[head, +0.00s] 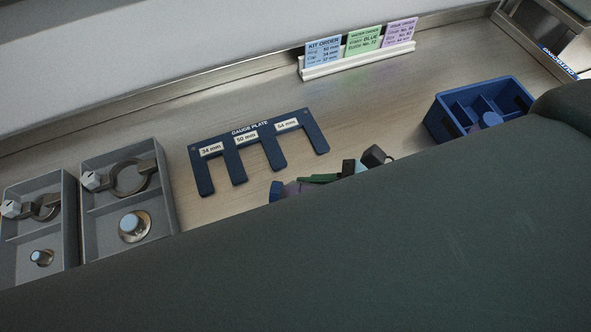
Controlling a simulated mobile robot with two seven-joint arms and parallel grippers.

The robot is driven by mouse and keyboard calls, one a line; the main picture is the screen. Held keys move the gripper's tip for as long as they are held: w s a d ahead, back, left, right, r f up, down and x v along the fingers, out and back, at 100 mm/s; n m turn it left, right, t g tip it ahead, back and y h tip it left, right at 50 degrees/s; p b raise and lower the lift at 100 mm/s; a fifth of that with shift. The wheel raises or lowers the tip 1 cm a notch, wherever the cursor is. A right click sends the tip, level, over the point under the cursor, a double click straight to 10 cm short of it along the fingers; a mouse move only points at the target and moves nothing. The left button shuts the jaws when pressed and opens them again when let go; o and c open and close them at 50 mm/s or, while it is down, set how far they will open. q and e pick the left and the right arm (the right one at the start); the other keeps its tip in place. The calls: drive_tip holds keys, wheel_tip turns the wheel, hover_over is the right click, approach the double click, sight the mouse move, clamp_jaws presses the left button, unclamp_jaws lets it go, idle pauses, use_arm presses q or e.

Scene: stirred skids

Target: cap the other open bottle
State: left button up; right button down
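No bottle can be made out for certain. A round purple-blue piece (491,119) sits inside the blue divided crate (447,122) at the right; I cannot tell whether it is a bottle or a cap. Two grey trays stand at the left. My large dark arm covers the whole foreground and hides much of the bench. Neither gripper can be made out.
A dark blue gauge plate (255,144) with slots lies mid-bench. Past my arm's edge is a partly hidden cluster with a green strip (318,178) and a dark block (375,155), unclear in kind. A white card holder (343,64) stands at the back.

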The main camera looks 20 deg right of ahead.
drive_tip(key=w, duration=0.5)
drive_tip(key=shift+f, duration=0.15)
use_arm(q)
drive_tip(key=shift+w+r, duration=0.25)
drive_tip(key=shift+w, duration=0.1)
use_arm(e)
drive_tip(key=shift+w, duration=0.1)
drive_tip(key=shift+w+d+f, duration=0.1)
drive_tip(key=shift+w+f, duration=0.15)
drive_tip(key=shift+w, duration=0.2)
wheel_tip(320, 180, down, 3)
drive_tip(key=shift+f, duration=0.1)
use_arm(q)
drive_tip(key=shift+s+f, duration=0.35)
drive_tip(key=shift+f, duration=0.1)
use_arm(e)
drive_tip(key=shift+f, duration=0.15)
drive_tip(key=c, duration=0.8)
unclamp_jaws()
